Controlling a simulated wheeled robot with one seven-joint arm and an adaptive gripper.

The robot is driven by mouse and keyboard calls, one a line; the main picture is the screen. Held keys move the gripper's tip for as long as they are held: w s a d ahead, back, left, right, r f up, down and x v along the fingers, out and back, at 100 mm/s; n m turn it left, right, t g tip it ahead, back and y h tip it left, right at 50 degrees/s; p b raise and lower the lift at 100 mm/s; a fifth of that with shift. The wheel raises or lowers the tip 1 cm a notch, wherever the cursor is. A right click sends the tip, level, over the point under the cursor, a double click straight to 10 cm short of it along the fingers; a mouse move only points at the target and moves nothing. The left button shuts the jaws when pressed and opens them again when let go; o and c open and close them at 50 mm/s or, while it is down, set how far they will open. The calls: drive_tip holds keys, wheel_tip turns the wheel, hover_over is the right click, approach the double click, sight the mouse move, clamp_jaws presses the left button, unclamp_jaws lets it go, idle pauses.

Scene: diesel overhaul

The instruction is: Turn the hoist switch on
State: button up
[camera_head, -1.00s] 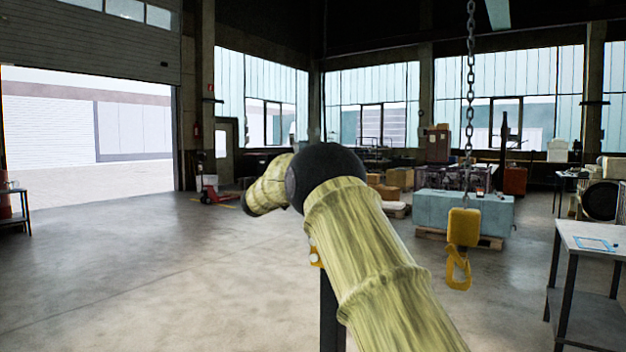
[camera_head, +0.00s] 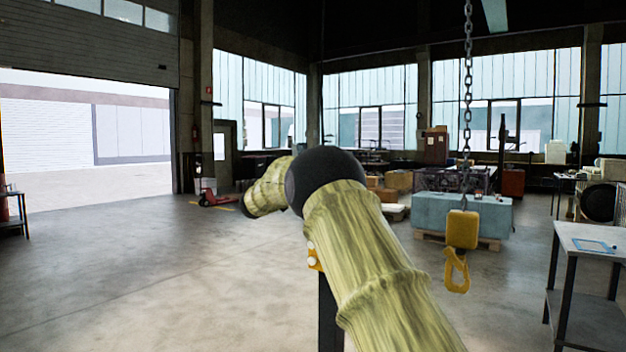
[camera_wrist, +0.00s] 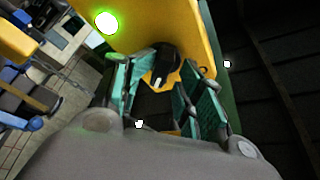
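In the wrist view, a yellow switch panel (camera_wrist: 205,35) fills the top. It carries a black rotary knob (camera_wrist: 164,62) with a white mark toward its lower end, and a lit green lamp (camera_wrist: 106,22) to the left. My gripper (camera_wrist: 165,80) has its teal fingers apart, one on each side of the knob's lower part. Whether either finger touches the knob I cannot tell. In the head view my arm hides the gripper and the switch. The yellow hoist hook block (camera_head: 461,230) hangs from a chain (camera_head: 468,90) at the right.
A grey workbench (camera_head: 590,238) stands at the right edge. A blue-grey block (camera_head: 430,212) sits on a pallet behind the hook. A red pallet jack (camera_head: 214,198) stands at the back left. The floor at the left is open.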

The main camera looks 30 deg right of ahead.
drive_tip(key=v, duration=1.1)
drive_tip(key=shift+a, duration=0.25)
drive_tip(key=shift+f, duration=0.2)
